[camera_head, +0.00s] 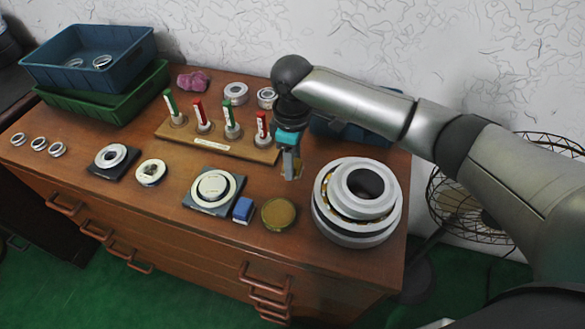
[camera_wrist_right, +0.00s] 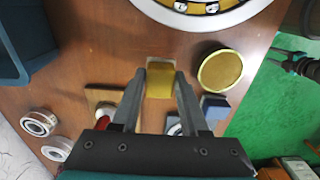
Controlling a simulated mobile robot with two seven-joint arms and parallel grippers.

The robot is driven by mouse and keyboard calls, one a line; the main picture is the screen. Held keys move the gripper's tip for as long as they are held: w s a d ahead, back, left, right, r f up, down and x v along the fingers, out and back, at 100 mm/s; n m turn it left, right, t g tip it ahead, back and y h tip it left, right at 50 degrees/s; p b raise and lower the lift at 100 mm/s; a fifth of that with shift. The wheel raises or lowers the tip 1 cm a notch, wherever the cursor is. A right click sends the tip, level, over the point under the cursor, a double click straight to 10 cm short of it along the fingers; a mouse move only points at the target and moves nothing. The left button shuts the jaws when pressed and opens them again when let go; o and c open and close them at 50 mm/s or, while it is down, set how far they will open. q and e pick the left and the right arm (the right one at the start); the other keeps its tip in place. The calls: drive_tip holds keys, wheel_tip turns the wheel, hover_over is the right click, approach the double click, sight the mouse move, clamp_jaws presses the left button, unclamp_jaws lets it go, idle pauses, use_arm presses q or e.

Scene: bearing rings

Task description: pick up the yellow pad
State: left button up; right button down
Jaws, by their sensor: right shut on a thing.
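The yellow pad (camera_wrist_right: 160,82) is a small mustard block between the fingertips of my right gripper (camera_wrist_right: 160,84) in the right wrist view. The fingers are shut on its two sides. In the head view my right gripper (camera_head: 290,170) points down at the tabletop, left of the large bearing and in front of the blue bin; the pad is mostly hidden there. A pale patch lies under the pad, and I cannot tell whether they touch. A dark part with a teal band (camera_wrist_right: 297,66) at the right wrist view's right edge may be my left gripper; its fingers are unclear.
A large bearing (camera_head: 358,200) stands close on the right. A round yellow-topped tin (camera_head: 278,213) and a blue block (camera_head: 242,209) lie in front. A wooden rack (camera_head: 220,138) with red and green markers stands close on the left. Blue (camera_head: 90,52) and green crates stand back left.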

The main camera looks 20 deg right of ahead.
wheel_tip(320, 180, up, 16)
drive_tip(key=p, duration=0.3)
drive_tip(key=c, duration=1)
unclamp_jaws()
drive_tip(key=shift+f, duration=0.1)
clamp_jaws()
